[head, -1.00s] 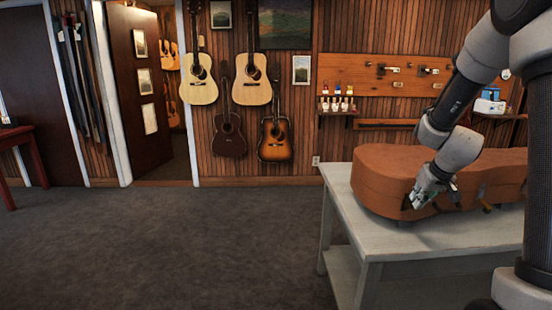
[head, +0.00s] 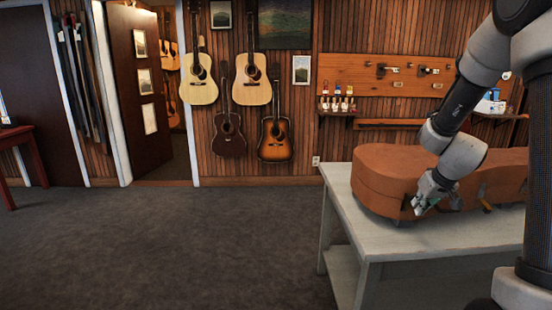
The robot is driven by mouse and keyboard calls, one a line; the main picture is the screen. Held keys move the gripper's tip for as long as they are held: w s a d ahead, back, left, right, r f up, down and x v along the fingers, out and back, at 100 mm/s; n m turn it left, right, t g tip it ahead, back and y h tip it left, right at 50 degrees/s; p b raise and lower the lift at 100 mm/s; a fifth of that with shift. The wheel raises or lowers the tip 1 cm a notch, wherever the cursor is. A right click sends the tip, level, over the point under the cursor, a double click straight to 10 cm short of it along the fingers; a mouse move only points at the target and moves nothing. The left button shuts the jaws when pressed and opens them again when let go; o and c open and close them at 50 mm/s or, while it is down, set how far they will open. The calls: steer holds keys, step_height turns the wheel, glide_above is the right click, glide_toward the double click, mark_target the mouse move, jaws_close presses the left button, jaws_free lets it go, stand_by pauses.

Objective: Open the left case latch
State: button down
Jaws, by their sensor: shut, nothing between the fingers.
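A brown instrument case (head: 395,178) lies on a pale grey table (head: 445,245) at the right of the head view. My gripper (head: 417,208) is at the case's near side, toward its left end, with its fingers shut and nothing held. The fingertips are close to the case's front wall; I cannot tell whether they touch it. A small dark latch-like part (head: 407,203) shows on the front wall just left of the fingertips. Another small fitting (head: 485,204) sits farther right along the front. My gripper and arm hide part of the case front between them.
The table's front left corner (head: 364,260) is bare. Open carpet (head: 200,245) fills the floor to the left. Guitars (head: 251,90) hang on the wood-panelled back wall, beside an open door (head: 140,90). A small red table (head: 25,150) stands at the far left.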

steer(key=shift+s+f, duration=0.25)
steer(key=shift+f, duration=0.3)
steer(key=shift+s+f, duration=0.25)
steer(key=shift+f, duration=0.3)
stand_by(0.3)
steer(key=shift+f, duration=1)
stand_by(0.4)
steer(key=s+v, duration=0.1)
steer(key=v, duration=0.7)
stand_by(0.5)
